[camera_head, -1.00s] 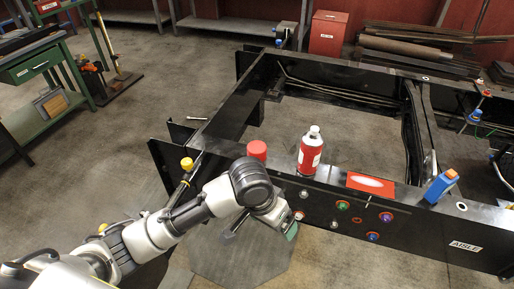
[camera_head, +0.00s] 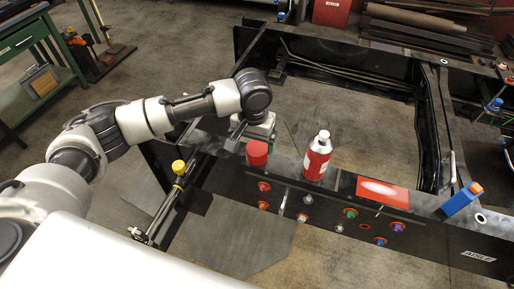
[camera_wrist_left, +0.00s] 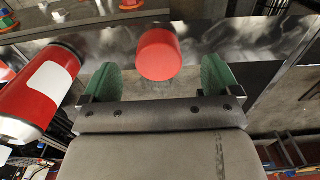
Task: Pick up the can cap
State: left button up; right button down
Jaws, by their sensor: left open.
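The red can cap (camera_head: 257,153) stands on the black chassis rail (camera_head: 219,142), left of the red and white spray can (camera_head: 318,156). My left gripper (camera_head: 251,132) is open and empty just behind the cap in the head view. In the left wrist view the cap (camera_wrist_left: 158,54) shows between the two green finger pads of my left gripper (camera_wrist_left: 160,76), apart from both. How high the fingers are above the rail I cannot tell. The spray can (camera_wrist_left: 42,88) lies to the left in that view, outside the fingers. My right gripper is not in view.
A yellow-topped part (camera_head: 178,167) stands left of the cap. The chassis opening behind the rail is empty.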

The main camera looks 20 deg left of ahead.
aim_at(256, 151)
pick_arm(q)
jog(key=shift+w+f, duration=0.2)
jog(key=shift+f, duration=0.25)
jog(key=f+p, duration=0.1)
jog(key=f, duration=0.3)
jog(key=shift+w+d+f+p, duration=0.15)
jog(key=shift+w+d+p, duration=0.05)
jog(key=shift+p, duration=0.15)
jog(key=shift+f, duration=0.5)
jog(key=shift+c, duration=1.4)
jog(key=c, duration=0.6)
jog(key=shift+c, duration=0.3)
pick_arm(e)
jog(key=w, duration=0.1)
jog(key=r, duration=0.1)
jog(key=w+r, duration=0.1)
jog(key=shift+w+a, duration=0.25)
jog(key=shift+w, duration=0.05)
